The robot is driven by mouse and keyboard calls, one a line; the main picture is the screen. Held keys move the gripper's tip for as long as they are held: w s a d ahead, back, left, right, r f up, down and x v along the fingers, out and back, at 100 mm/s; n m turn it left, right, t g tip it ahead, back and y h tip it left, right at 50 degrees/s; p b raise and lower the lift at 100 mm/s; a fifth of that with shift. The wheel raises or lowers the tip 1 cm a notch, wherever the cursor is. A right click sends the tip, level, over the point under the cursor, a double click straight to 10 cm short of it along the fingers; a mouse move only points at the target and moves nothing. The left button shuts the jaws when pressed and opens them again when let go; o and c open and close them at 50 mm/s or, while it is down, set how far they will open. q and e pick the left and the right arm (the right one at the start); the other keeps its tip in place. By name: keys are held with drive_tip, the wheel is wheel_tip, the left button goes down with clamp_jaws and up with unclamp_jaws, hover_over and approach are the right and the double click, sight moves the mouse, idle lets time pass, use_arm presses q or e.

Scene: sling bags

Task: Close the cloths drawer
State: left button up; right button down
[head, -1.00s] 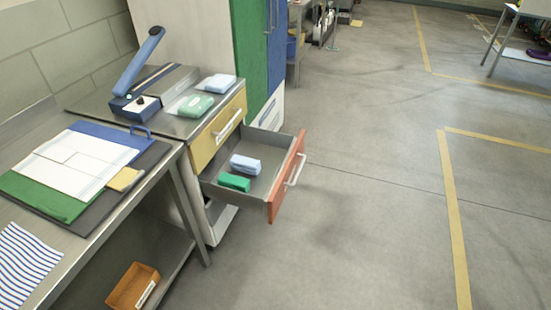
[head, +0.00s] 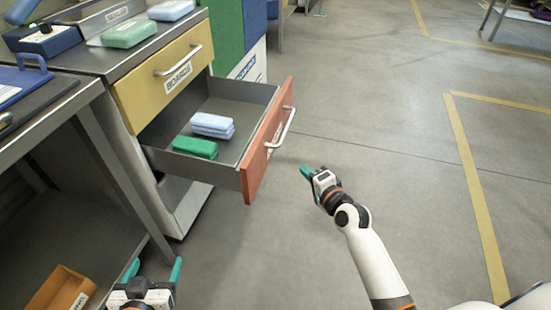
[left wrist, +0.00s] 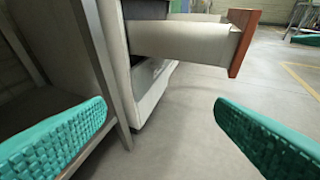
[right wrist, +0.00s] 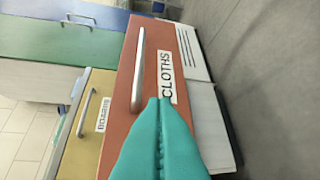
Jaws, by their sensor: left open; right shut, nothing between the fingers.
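The cloths drawer has an orange-red front (head: 266,145) with a metal bar handle (head: 282,127). It stands pulled out below the yellow boards drawer (head: 165,75). A blue cloth stack (head: 212,125) and a green one (head: 195,147) lie inside it. In the right wrist view the red front (right wrist: 128,85) carries a CLOTHS label (right wrist: 167,76). My right gripper (head: 305,171) is shut and empty, in front of the drawer front; its fingertips (right wrist: 158,100) appear close to the handle, contact unclear. My left gripper (head: 155,268) is open and empty, low and left of the drawer.
A steel workbench (head: 75,100) with a lower shelf stands at the left, an orange-brown box (head: 60,290) on that shelf. The floor (head: 400,150) right of the drawer is open.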

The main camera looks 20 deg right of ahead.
wheel_tip(320, 180, up, 5)
drive_tip(key=m+t+y+b, duration=0.1)
drive_tip(key=t+b, duration=0.1)
drive_tip(key=b, duration=0.3)
approach(269, 126)
drive_tip(key=w+d, duration=0.2)
drive_tip(key=w+a+b, duration=0.1)
drive_tip(key=w+a, duration=0.1)
drive_tip(key=w, duration=0.1)
drive_tip(key=shift+a, duration=0.35)
use_arm(q)
drive_tip(key=s+r+t+h, duration=0.1)
drive_tip(key=r+t+h, duration=0.1)
drive_tip(key=r+t, duration=0.3)
drive_tip(key=s+d+r+t+h, duration=0.1)
drive_tip(key=r+t, duration=0.5)
drive_tip(key=r, duration=0.6)
drive_tip(key=shift+s+d+r+t+h, duration=0.3)
drive_tip(key=shift+s+r+h, duration=0.1)
drive_tip(key=shift+s, duration=0.15)
use_arm(e)
drive_tip(key=shift+w+a, duration=0.25)
drive_tip(key=shift+r, duration=0.1)
